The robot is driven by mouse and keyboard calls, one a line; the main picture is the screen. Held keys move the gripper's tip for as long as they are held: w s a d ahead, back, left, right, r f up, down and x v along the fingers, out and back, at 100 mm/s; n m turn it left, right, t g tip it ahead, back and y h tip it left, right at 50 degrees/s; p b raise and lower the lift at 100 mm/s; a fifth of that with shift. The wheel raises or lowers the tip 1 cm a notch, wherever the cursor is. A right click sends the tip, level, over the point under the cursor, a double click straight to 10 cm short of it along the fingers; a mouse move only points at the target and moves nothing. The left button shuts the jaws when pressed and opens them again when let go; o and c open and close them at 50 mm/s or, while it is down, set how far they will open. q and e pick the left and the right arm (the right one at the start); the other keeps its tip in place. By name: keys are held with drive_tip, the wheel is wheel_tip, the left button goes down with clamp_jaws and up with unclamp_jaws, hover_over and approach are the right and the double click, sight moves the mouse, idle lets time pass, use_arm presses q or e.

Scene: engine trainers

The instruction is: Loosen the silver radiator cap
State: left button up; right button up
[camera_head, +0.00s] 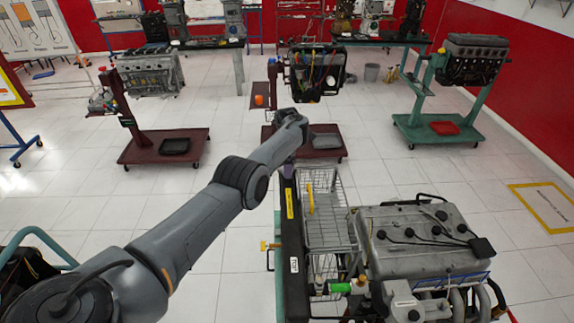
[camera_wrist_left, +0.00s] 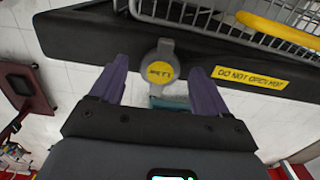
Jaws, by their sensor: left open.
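The silver radiator cap (camera_wrist_left: 161,72) is a grey piece with a round yellow label, at the edge of the black radiator top in the left wrist view. My left gripper (camera_wrist_left: 159,66) is open, with one purple finger on each side of the cap. A gap shows between each finger and the cap, so I see no contact. In the head view my left arm reaches across to the far end of the black radiator (camera_head: 293,240). The wrist hides the cap there. My right gripper is not in view.
A yellow "do not open" label (camera_wrist_left: 238,77) is beside the cap. A wire basket (camera_head: 328,225) with a yellow handle adjoins the radiator, and the grey engine (camera_head: 420,240) stands right of it. Other engine stands, such as a dark red one (camera_head: 165,145), are farther back.

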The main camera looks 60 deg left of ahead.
use_arm(q)
wheel_tip(320, 180, up, 11)
idle(0.6)
drive_tip(key=shift+f, duration=0.1)
